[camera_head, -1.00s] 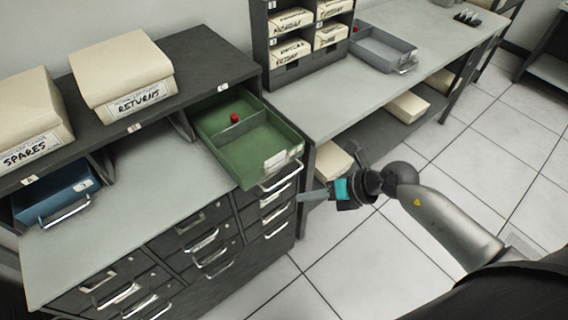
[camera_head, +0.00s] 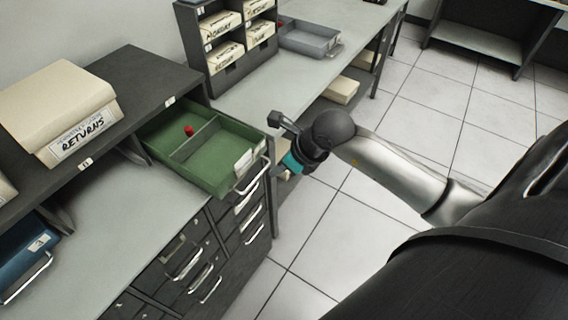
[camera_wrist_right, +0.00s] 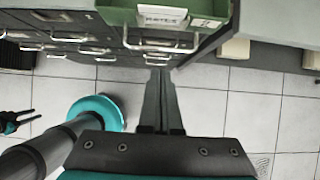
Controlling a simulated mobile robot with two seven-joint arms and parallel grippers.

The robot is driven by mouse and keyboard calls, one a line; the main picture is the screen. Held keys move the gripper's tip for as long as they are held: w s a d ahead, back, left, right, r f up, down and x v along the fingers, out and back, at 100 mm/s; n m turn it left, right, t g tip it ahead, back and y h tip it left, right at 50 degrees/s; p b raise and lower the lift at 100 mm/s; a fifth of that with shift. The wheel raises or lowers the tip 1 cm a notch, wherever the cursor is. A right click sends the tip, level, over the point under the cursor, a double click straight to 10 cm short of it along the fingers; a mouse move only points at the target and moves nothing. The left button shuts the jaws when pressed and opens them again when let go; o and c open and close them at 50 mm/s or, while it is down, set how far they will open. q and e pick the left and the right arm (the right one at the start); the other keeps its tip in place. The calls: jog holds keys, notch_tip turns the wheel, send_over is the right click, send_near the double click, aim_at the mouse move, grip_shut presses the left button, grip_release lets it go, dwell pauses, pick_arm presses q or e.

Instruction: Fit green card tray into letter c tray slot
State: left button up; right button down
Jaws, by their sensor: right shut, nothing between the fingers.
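The green card tray (camera_head: 205,150) sits partly inside the slot under the letter C label (camera_head: 170,100), and its front half sticks out. It has a divider, a red piece (camera_head: 188,130) in the rear part, a card label and a metal handle (camera_head: 252,178) in front. My right gripper (camera_head: 279,174) is beside the tray's front right corner, apart from it. In the right wrist view its fingers (camera_wrist_right: 160,78) are together and empty, just below the handle (camera_wrist_right: 160,44). What looks like my left gripper (camera_wrist_right: 30,118) shows small at the left edge there; its jaw state is unclear.
A blue tray (camera_head: 22,258) is in the slot at left. The box marked RETURNS (camera_head: 62,108) stands on the dark shelf. Drawers with handles fill the cabinet front below. A grey tray (camera_head: 308,40) lies on the side bench. The floor (camera_head: 420,110) at right is clear.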

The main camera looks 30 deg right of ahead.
jog(key=b+x, duration=0.4)
jog(key=x, duration=0.2)
jog(key=shift+a, duration=0.1)
dwell(0.5)
